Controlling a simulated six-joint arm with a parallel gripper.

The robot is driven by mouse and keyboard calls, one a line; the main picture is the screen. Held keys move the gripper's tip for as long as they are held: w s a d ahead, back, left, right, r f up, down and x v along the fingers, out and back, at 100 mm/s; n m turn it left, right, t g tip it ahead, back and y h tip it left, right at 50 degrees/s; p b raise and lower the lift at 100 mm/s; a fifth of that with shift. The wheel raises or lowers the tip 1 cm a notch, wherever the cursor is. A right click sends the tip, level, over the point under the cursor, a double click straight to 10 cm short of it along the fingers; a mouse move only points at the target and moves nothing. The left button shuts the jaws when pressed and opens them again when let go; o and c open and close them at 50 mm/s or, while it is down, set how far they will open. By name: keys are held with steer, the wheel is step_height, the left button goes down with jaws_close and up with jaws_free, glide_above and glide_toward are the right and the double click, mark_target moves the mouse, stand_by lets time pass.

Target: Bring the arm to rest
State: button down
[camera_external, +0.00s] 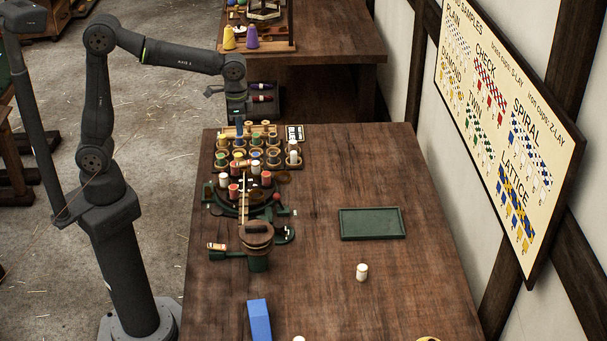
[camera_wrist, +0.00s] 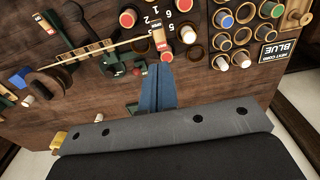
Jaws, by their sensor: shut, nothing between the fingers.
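My gripper (camera_external: 238,120) hangs pointing down above the far end of the wooden table (camera_external: 330,270), close over the rack of bobbins (camera_external: 262,146). In the wrist view its two blue fingers (camera_wrist: 158,72) are side by side and shut, with nothing seen between them. My arm reaches out from its column at the left, with the elbow high. Whether the fingertips touch anything below cannot be told from the outside view; in the wrist view they look apart from the table things.
A round green device with bobbins (camera_external: 245,205) and a wooden drum (camera_external: 256,235) stand on the left of the table. A green tray (camera_external: 372,224), a white bobbin (camera_external: 362,272) and a blue block (camera_external: 259,320) lie nearer. A sample board (camera_external: 508,120) hangs on the right wall. The table's right is mostly clear.

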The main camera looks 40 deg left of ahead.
steer(key=shift+f, duration=0.9)
steer(key=c, duration=1.8)
jaws_free()
steer(key=shift+d+r, duration=0.1)
steer(key=shift+r, duration=0.05)
steer(key=shift+c, duration=0.2)
steer(key=o, duration=1.8)
steer(key=s+d+r, duration=0.2)
steer(key=d+r, duration=0.1)
steer(key=r, duration=0.1)
steer(key=s+d+r+t+h, duration=0.1)
steer(key=s+d+r, duration=0.1)
steer(key=r, duration=0.3)
steer(key=s+d+r+t, duration=0.1)
steer(key=s+d+r, duration=0.1)
steer(key=r, duration=0.3)
steer(key=shift+s+d+r, duration=0.1)
steer(key=shift+d+r, duration=0.15)
steer(key=shift+d, duration=0.6)
steer(key=shift+o, duration=0.2)
steer(key=x, duration=0.9)
steer(key=shift+d+f+h, duration=0.3)
steer(key=v, duration=1)
